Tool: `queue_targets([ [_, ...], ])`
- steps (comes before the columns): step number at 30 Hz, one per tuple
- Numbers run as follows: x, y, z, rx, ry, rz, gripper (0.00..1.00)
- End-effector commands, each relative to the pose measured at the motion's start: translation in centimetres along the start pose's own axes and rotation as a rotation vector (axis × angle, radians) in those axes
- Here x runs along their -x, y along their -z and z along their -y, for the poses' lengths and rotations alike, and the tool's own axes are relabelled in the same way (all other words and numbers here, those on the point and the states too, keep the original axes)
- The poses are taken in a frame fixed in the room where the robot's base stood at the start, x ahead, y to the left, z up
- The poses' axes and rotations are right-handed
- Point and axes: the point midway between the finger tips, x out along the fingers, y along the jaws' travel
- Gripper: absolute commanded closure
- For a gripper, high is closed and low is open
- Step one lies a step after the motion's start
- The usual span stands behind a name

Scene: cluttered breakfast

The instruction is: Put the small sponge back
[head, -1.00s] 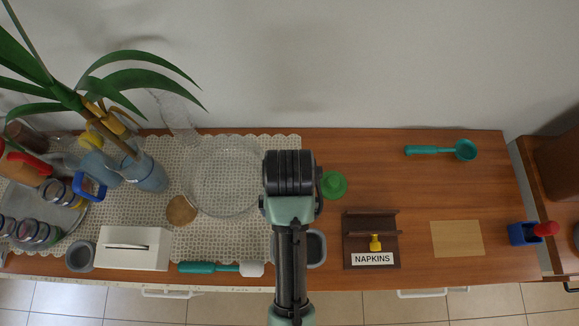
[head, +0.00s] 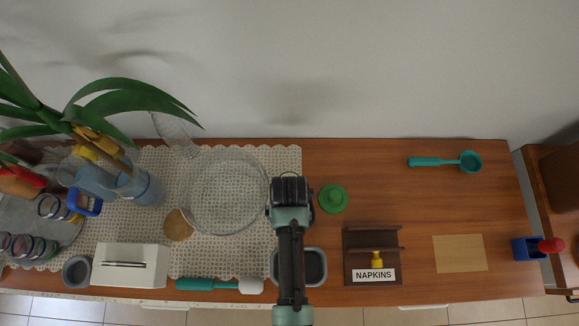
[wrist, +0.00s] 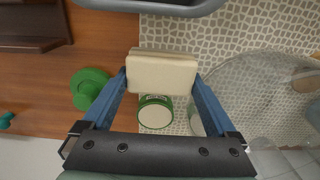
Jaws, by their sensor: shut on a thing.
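My gripper (wrist: 162,80) is shut on a cream, block-shaped sponge (wrist: 162,70), held crosswise between the two blue fingers in the wrist view. In the head view my gripper (head: 290,200) is above the table between the glass bowl and the green lid, and my arm hides the sponge. A grey open container (head: 315,267) stands near the front edge, partly behind my arm; its rim also shows at the top of the wrist view (wrist: 165,9).
A green-rimmed can (wrist: 155,112) stands below the sponge. The glass bowl (head: 187,205) is left, the green lid (head: 333,198) right. A napkin holder (head: 359,240) stands at right, a white box (head: 130,256) and teal brush (head: 200,285) at left.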

Motion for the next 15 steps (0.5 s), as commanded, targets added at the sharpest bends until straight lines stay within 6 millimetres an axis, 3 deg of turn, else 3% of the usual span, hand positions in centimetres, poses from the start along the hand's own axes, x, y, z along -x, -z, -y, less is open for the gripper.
queue_targets([
  [10, -3.8, 0.0, 0.0, 0.001, 0.000, 0.001, 0.59],
  [15, -4.5, 0.0, 0.0, 0.001, 0.000, -0.001, 0.59],
])
